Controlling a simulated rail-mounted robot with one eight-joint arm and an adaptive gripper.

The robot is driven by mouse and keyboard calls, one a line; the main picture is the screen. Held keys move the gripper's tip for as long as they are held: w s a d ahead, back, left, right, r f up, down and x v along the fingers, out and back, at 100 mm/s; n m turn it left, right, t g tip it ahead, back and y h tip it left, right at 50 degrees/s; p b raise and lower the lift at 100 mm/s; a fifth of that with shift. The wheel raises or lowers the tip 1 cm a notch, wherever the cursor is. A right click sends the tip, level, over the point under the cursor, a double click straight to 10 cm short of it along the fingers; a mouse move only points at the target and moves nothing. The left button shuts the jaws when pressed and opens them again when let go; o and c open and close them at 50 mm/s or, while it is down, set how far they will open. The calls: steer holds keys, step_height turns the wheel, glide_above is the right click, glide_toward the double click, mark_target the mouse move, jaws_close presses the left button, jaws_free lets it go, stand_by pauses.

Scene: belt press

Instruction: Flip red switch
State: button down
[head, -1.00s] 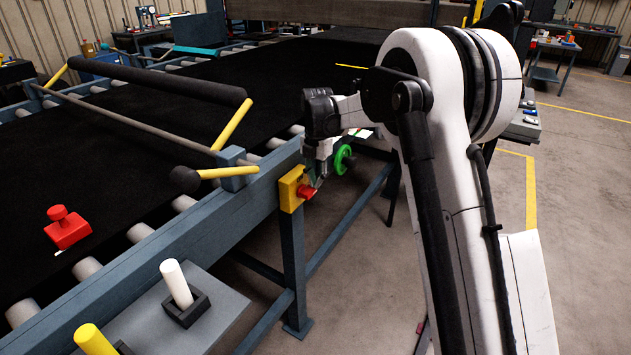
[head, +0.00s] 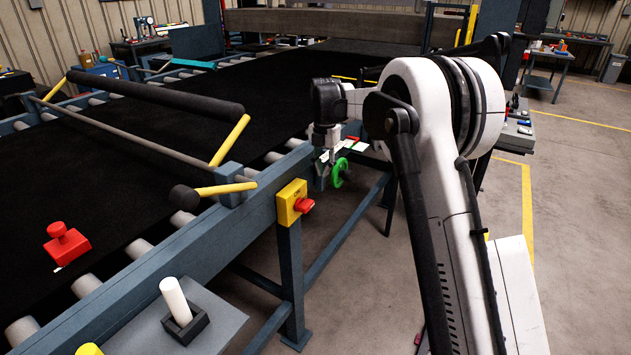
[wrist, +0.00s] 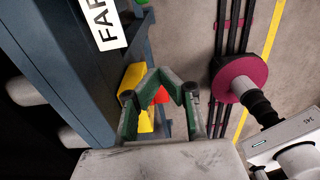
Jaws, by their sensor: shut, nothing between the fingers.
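The red switch (head: 305,205) sticks out from a yellow box (head: 288,207) on the side of the blue conveyor frame. Which way the switch is set cannot be told. My gripper (head: 323,183) is beyond and slightly above the switch in the head view, apart from it, and small there. In the wrist view my gripper (wrist: 162,72) is shut and empty, its green-edged finger links meeting at the tips. Behind them show the yellow box (wrist: 134,77) and part of the red switch (wrist: 161,95), partly hidden by the fingers.
A green wheel (head: 339,172) is beside my gripper. The conveyor frame (head: 245,205) and its black belt (head: 110,215) fill the left. A red device (head: 66,244) sits on the belt. A white lever (head: 175,298) stands in front. Floor to the right is open.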

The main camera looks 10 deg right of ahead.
steer(key=shift+w+d+r, duration=0.25)
steer(key=shift+w+d, duration=0.35)
steer(key=shift+w, duration=0.1)
steer(key=shift+w+d+r, duration=0.2)
steer(key=shift+w+d, duration=0.4)
steer(key=shift+w, duration=0.1)
steer(key=shift+s+r, duration=0.1)
steer(key=s+d+r+m+t, duration=0.1)
steer(key=s+r+m+t, duration=0.1)
steer(key=s+r+m, duration=0.8)
steer(key=s+r+m+t, duration=0.2)
steer(key=s+r+m, duration=0.25)
steer(key=s, duration=0.95)
steer(key=s+f+m+t, duration=0.1)
steer(key=s+m, duration=0.3)
steer(key=s, duration=0.4)
steer(key=s+f+m+t, duration=0.1)
steer(key=s+f+m, duration=0.3)
steer(key=s, duration=0.5)
steer(key=s+d+f+m+t, duration=0.1)
steer(key=s+f+m, duration=0.2)
steer(key=s+m, duration=0.2)
steer(key=s, duration=0.3)
steer(key=shift+s, duration=0.25)
